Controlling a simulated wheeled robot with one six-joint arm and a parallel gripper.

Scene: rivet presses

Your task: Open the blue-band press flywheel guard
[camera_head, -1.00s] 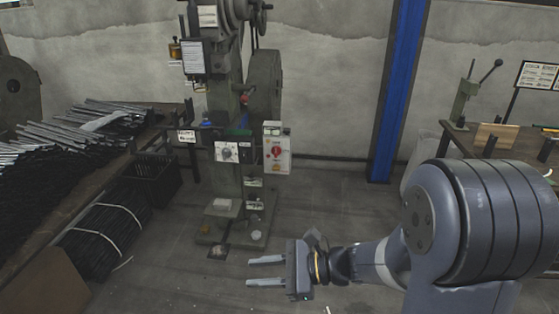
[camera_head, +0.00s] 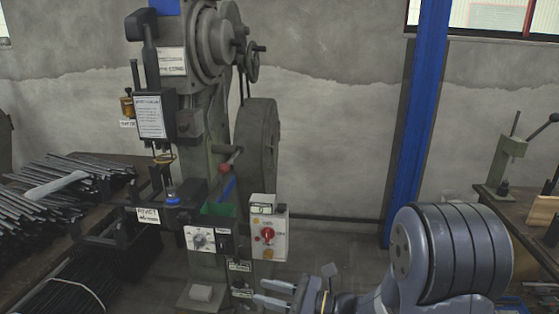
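A grey-green rivet press stands left of centre, with a blue patch (camera_head: 164,7) at its top, cut by the picture's edge. A large round grey cover (camera_head: 258,140) is on the press's right side; it looks closed, but I cannot tell for sure that it is the flywheel guard. A round wheel housing (camera_head: 212,42) with a small handwheel (camera_head: 252,62) sits above it. My gripper (camera_head: 257,290) is low in front of the press, its two fingers apart with nothing between them. It is well below the round cover and not touching it.
A control box (camera_head: 269,230) with a red knob juts from the press's front right. A bench with metal rods (camera_head: 50,195) is at left. A blue post (camera_head: 418,130) stands at right, before a bench with a lever tool (camera_head: 508,155). Floor shows between press and post.

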